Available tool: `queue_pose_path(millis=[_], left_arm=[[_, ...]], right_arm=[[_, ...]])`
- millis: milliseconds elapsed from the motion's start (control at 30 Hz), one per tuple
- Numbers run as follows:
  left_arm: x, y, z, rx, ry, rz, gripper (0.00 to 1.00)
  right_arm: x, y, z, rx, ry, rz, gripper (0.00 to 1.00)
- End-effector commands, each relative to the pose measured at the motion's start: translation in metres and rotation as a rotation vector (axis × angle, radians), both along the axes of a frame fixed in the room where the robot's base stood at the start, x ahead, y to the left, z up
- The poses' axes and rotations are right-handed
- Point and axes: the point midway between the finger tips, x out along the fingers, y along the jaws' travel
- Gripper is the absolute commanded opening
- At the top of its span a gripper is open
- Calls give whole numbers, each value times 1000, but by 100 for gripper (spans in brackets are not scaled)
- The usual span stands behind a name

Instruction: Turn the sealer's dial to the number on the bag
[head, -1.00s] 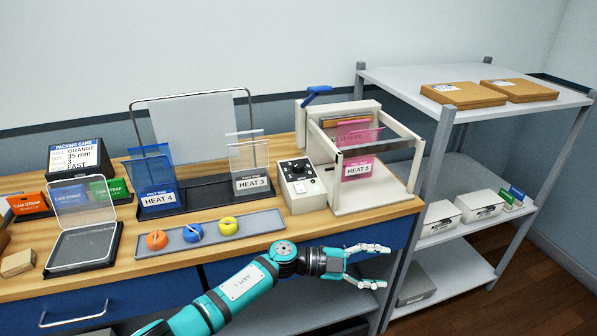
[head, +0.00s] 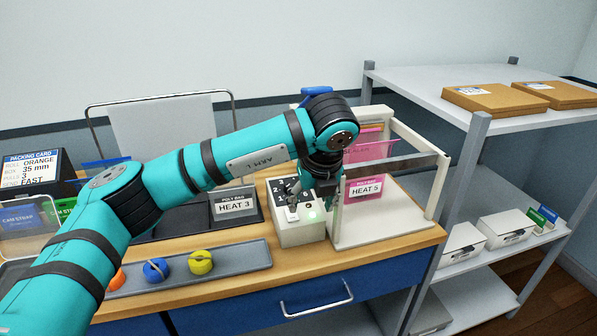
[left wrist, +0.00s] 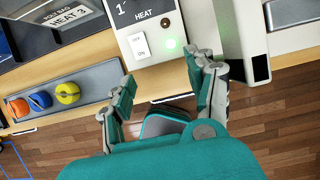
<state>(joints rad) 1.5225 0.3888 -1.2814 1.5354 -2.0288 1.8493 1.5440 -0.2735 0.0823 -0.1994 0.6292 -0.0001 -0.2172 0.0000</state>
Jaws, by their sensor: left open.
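The sealer's control box (head: 300,234) stands on the bench, with a black dial plate on top. The left wrist view shows the box (left wrist: 150,42) with the word HEAT, a digit 1, a white ON switch and a lit green lamp; the dial knob is out of that frame. The open fingers (left wrist: 162,78) there hold nothing. The pink bag (head: 368,188) in the sealer reads HEAT 5.
The sealer's pale frame and bar (head: 396,164) stand right of the gripper. A HEAT 3 bag holder (head: 235,206) is to the left. A grey tray (head: 235,256) holds yellow, blue and orange round items. A grey shelf rack (head: 470,82) stands at right.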

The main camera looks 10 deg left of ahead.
Motion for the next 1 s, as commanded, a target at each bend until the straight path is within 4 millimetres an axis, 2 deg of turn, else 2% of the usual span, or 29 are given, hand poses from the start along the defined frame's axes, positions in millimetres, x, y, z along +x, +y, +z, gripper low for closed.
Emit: queue_pose_path(millis=[67, 133, 333, 467, 567, 700, 800, 1000], left_arm=[[3, 3, 3, 7, -8, 5, 57], [8, 6, 4, 7, -6, 8, 57], [38, 24, 5, 5, -4, 10, 57], [64, 38, 4, 5, -3, 10, 57], [82, 49, 4, 5, -3, 9, 57], [107, 63, 3, 6, -4, 9, 57], [110, 65, -19, 5, 0, 3, 57], [118, 69, -40, 4, -3, 3, 57]], right_arm=[[8, 1, 2, 1, -11, -1, 0], [4, 2, 4, 4, -7, -1, 0], [-42, 3, 13, 1, 62, -2, 0], [-57, 2, 22, -1, 84, -1, 0], [-50, 2, 28, 0, 73, -1, 0], [-24, 4, 37, 4, 34, 0, 0], [-11, 5, 42, 7, 12, 0, 0], [-15, 3, 46, 3, 20, -1, 0]])
